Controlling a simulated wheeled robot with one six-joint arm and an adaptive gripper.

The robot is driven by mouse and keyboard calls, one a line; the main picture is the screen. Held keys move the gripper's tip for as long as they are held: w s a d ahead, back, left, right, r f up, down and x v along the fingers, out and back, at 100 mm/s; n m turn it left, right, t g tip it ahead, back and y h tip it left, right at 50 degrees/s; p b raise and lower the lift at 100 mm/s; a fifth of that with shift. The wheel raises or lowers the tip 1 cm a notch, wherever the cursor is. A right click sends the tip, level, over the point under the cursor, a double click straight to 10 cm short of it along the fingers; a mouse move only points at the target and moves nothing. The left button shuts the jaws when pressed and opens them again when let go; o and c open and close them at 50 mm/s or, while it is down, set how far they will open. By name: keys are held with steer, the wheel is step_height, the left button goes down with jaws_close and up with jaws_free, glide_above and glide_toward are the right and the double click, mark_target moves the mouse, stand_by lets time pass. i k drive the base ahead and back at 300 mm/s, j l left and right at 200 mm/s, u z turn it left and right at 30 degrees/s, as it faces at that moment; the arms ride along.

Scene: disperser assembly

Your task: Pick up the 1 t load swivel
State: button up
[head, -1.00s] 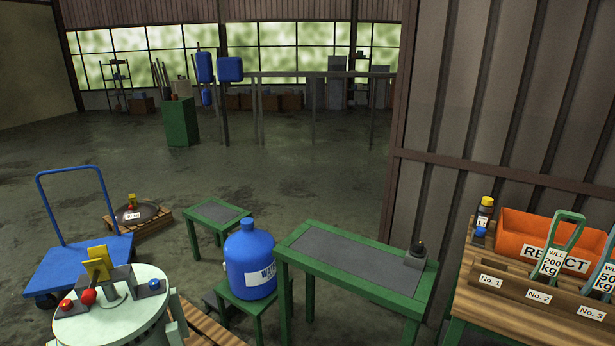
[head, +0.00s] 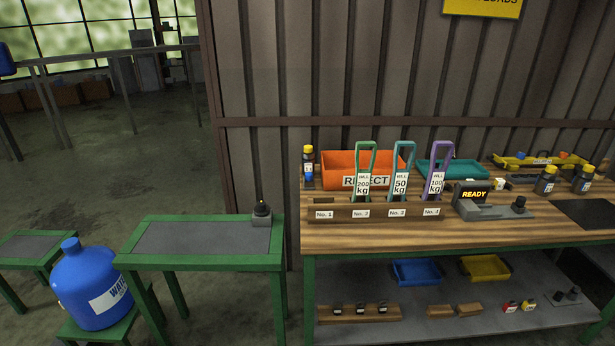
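I cannot make out for sure which item is the 1 t load swivel; the labels are too small to read. A dark upright piece with a yellow top and a white label (head: 308,160) stands at the bench's left end, by a small blue piece (head: 309,181). Two similar dark pieces with yellow tops, (head: 546,180) and (head: 583,180), stand at the bench's right. On the lower shelf, a wooden holder (head: 390,313) carries several small dark labelled pieces. A red tagged piece (head: 510,307) and a yellow tagged piece (head: 529,305) sit farther right. My gripper is not in view.
The wooden bench (head: 400,238) holds an orange REJECT bin (head: 335,165), a rack with green, blue and purple WLL-tagged links, a teal tray (head: 465,170) and a READY device (head: 490,209). A green table (head: 205,262) and blue water jug (head: 85,275) stand left.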

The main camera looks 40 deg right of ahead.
mark_target(309, 160)
steer(key=i+j+z, duration=0.45)
steer(key=j, duration=0.25)
steer(key=j+z, duration=0.25)
steer(key=j, duration=0.15)
steer(key=i+j+z, duration=0.2)
steer(key=j, duration=0.25)
steer(key=j+z, duration=0.25)
steer(key=j, duration=0.15)
steer(key=i+j, duration=0.05)
